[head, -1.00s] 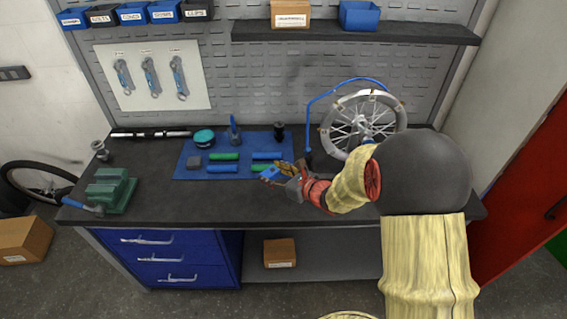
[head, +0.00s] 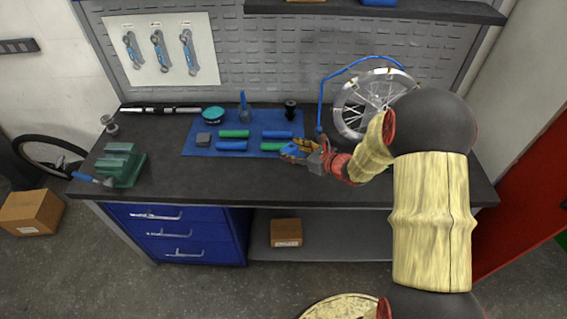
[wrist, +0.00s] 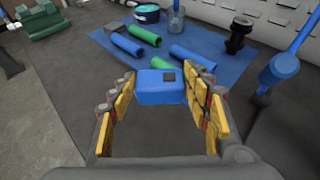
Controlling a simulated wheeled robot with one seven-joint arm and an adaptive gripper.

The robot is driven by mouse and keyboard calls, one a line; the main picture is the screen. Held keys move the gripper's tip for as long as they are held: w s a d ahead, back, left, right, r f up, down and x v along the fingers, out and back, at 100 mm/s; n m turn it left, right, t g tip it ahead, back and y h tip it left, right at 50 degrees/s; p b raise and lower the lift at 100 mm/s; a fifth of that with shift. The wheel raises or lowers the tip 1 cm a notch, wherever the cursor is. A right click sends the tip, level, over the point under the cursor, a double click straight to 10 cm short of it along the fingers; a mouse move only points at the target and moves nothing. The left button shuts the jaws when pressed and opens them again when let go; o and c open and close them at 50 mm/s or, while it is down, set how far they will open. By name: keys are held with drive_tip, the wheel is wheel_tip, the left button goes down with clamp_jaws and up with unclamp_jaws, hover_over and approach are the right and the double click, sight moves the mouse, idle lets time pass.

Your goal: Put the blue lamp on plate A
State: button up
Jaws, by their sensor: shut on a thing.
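My gripper (head: 296,150) is shut on a small blue block-like thing with a dark square on its top (wrist: 162,86), likely the blue lamp. In the wrist view it sits between the yellow finger pads. In the head view the blue thing (head: 289,150) shows at the fingertips, by the right front corner of the blue mat (head: 260,144). It appears held just above the bench; the exact gap is hard to tell. I cannot make out any plate marked A in these views.
On the mat are green and blue cylinders, a teal-topped tin (head: 213,113), a grey block (head: 203,139) and a dark spool (head: 291,108). A wheel (head: 345,112) stands at the right back, a green vise (head: 121,165) at the left. The front of the workbench (head: 220,182) is clear.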

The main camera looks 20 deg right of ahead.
sight(284, 168)
drive_tip(key=f, duration=0.1)
drive_tip(key=w+a+f, duration=0.1)
drive_tip(key=w+a+f+b, duration=0.1)
drive_tip(key=shift+a+f, duration=0.2)
drive_tip(key=shift+f, duration=0.2)
drive_tip(key=shift+a+f+b, duration=0.2)
drive_tip(key=shift+f+b, duration=0.35)
drive_tip(key=shift+f, duration=1.15)
drive_tip(key=shift+f, duration=0.1)
drive_tip(key=shift+f, duration=0.1)
drive_tip(key=o, duration=1.2)
